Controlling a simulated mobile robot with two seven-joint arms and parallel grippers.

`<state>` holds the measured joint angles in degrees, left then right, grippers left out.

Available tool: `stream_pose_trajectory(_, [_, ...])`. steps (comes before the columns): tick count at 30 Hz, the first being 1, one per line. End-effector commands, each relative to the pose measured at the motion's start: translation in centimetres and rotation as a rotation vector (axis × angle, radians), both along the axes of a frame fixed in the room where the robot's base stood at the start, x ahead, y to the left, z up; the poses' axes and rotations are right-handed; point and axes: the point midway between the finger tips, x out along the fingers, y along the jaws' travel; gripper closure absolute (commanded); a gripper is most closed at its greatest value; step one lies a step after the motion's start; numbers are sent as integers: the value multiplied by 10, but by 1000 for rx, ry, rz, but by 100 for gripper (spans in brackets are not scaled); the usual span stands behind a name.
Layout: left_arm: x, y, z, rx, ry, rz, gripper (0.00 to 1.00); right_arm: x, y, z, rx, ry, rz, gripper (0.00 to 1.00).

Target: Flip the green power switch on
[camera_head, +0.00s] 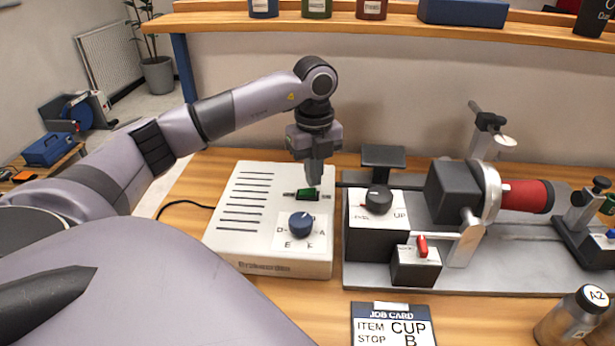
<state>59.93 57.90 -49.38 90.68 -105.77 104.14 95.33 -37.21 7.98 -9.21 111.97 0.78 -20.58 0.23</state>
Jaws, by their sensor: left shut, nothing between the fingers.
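The green power switch (307,194) sits in a dark slot on top of the white control box (230,245), near its right rear. My left gripper (314,183) points straight down, shut and empty, with its fingertips right at the rear of the switch. I cannot tell whether they touch it. The fingers hide part of the switch's back edge, and which way it is tipped is too small to tell. My right gripper is not in view.
A blue knob (301,224) stands on the box in front of the switch. Close to the right are a black level knob (378,200), a red toggle (422,246) and the rotary chuck (487,195). A job card (392,325) lies in front. A shelf (400,32) spans the back.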

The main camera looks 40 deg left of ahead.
Motion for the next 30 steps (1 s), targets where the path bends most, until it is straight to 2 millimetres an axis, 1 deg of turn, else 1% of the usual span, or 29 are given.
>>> stream_pose_trajectory(14, [0, 0, 0, 0, 0, 0, 100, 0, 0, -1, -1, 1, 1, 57])
stream_pose_trajectory(30, [0, 0, -8, 0, 1, 0, 100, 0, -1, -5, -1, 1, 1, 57])
